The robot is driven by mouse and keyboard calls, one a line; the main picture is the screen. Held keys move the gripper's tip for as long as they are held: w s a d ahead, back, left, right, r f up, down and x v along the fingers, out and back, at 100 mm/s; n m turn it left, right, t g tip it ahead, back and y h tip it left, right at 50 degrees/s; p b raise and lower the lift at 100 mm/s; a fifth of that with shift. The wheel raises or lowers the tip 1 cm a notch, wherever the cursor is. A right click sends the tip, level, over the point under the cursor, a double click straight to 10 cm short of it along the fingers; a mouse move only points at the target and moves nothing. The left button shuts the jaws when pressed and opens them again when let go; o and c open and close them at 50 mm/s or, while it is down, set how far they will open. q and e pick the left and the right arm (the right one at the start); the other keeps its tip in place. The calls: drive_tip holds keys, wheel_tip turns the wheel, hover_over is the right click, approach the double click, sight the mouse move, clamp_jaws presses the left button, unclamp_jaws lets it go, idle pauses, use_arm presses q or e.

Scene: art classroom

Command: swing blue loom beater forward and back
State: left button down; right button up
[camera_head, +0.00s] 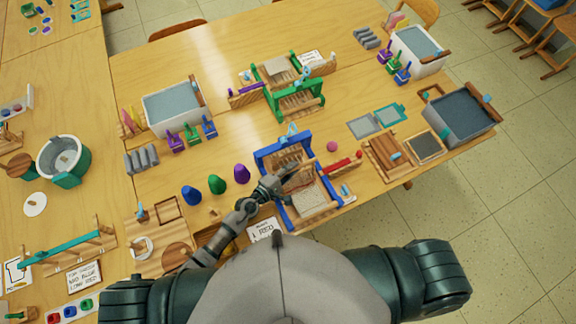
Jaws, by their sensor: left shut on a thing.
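The blue loom (265,164) stands near the table's front edge, a little right of the picture's middle. Its blue beater frame spans a wooden bed with brown and pale weaving (306,197). My left gripper (284,182) reaches in from the lower left and is shut at the left side of the blue frame. The fingertips are small and partly merge with the frame, so the exact grip point is hard to see. My right gripper is not in view.
A green loom (297,101) stands behind the blue one. Blue, green and purple cones (216,184) stand to the left. A card reading RED (263,230) lies in front. A red-ended shuttle (340,166) lies to the right. Grey-filled tubs (174,105) stand farther back.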

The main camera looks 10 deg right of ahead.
use_arm(q)
drive_tip(key=shift+s+d+r+m, duration=0.1)
drive_tip(key=shift+s+d+m, duration=0.2)
drive_tip(key=shift+s, duration=0.5)
drive_tip(key=shift+s+d+r+m, duration=0.1)
drive_tip(key=shift+s+d+m, duration=0.2)
drive_tip(key=shift+s, duration=0.45)
drive_tip(key=c, duration=1.4)
unclamp_jaws()
drive_tip(key=v, duration=1.2)
drive_tip(key=shift+f, duration=0.35)
